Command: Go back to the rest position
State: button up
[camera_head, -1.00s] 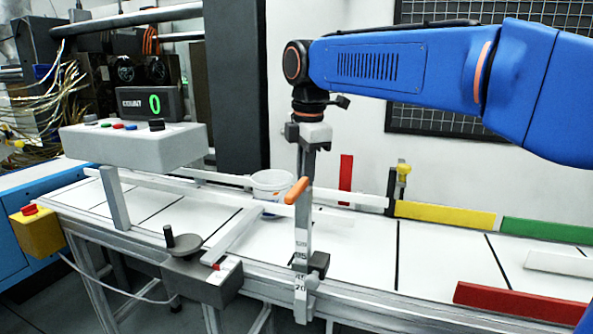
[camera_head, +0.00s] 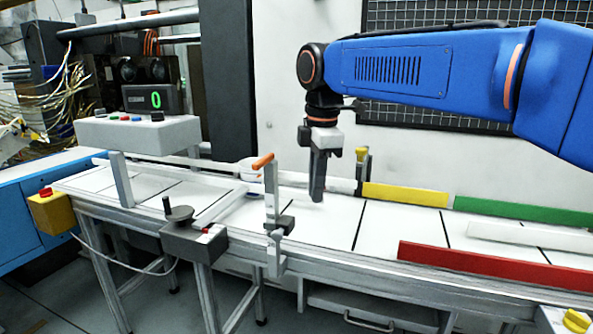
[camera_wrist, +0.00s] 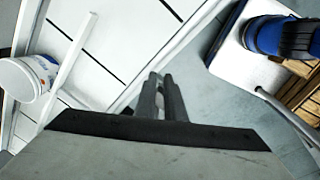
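The white conveyor bed (camera_head: 330,222) lies behind and below the gripper. A white bucket (camera_wrist: 22,78) shows at the left of the wrist view; in the head view it is mostly hidden behind the post.
A yellow rail (camera_head: 405,194), a green rail (camera_head: 520,212) and a red rail (camera_head: 490,268) border the belt at the right. A dark grid panel (camera_head: 430,110) is behind my arm.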

jog(key=s+d+f+m+t, duration=0.3)
jog(key=s+d+f+m, duration=1.7)
jog(key=s+d, duration=0.3)
jog(key=shift+d+f+m+h, duration=0.3)
jog(key=shift+d+f+m, duration=0.1)
jog(key=shift+d+f, duration=0.45)
jog(key=shift+s+a+r, duration=0.1)
